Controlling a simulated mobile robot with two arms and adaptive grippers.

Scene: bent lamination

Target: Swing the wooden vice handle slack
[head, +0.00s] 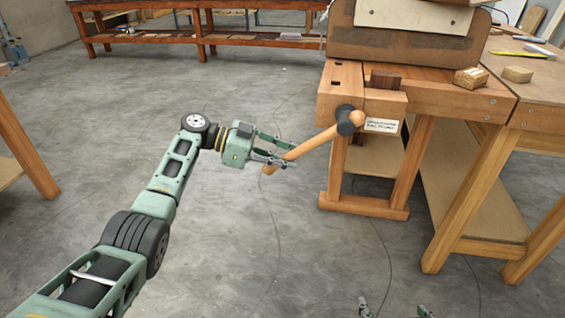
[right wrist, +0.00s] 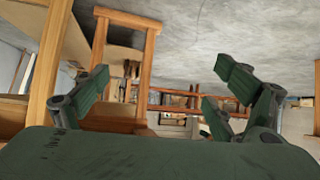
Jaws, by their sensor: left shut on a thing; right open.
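The wooden vice handle (head: 312,143) shows in the head view as a round bar through a black hub on the front of the vice (head: 388,103). It slants from a knob at the upper right down to its lower left end. My left gripper (head: 276,155) is shut on the handle near that lower end, with its fingers around the wood. My right gripper shows only as fingertips (head: 393,311) at the bottom edge of the head view. In the right wrist view my right gripper (right wrist: 160,85) is open, with nothing between its fingers.
The workbench (head: 440,90) carries a large brown form (head: 400,45), a dark block (head: 385,79) and small wooden blocks (head: 470,78). A white label (head: 381,125) is on the vice front. A long low bench (head: 250,36) stands at the back. The floor between is clear.

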